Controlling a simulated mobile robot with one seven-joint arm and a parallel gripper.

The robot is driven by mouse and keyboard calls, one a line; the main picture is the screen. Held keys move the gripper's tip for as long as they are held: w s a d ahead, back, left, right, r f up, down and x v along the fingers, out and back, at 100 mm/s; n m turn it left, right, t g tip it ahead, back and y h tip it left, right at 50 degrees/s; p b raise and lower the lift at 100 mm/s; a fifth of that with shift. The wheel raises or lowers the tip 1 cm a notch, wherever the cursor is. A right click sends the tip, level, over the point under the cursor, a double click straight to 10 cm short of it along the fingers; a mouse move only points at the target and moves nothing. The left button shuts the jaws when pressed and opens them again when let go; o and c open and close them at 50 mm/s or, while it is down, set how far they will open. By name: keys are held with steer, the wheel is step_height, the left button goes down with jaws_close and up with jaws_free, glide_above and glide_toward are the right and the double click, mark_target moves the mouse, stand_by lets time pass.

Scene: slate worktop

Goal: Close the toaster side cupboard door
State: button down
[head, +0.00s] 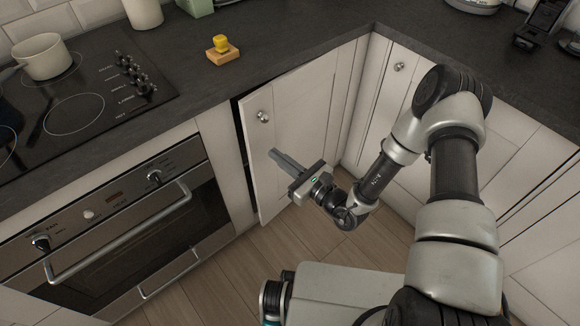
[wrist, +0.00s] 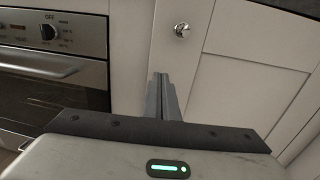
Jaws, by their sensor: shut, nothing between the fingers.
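The cupboard door (head: 292,120) is a white panelled door beside the oven, standing partly open. A dark gap shows along its left edge, and its round metal knob (head: 263,116) is near the top left. My gripper (head: 273,152) is shut and empty, in front of the door's outer face and below the knob. In the wrist view the door (wrist: 231,62) fills the right and middle, with the knob (wrist: 182,30) above my closed fingers (wrist: 162,78). I cannot tell whether the fingertips touch the door. No toaster is clearly identifiable.
The oven (head: 120,230) with its bar handle (head: 125,240) is left of the door. Another white cupboard door (head: 385,105) with a knob stands right of the corner. A yellow item on a wooden block (head: 222,50) sits on the dark worktop (head: 290,45). Wooden floor (head: 215,280) lies below.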

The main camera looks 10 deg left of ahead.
mark_target(255, 139)
steer(key=b+x, duration=0.1)
steer(key=x, duration=0.5)
steer(key=shift+w+a, duration=0.15)
steer(key=shift+a, duration=0.1)
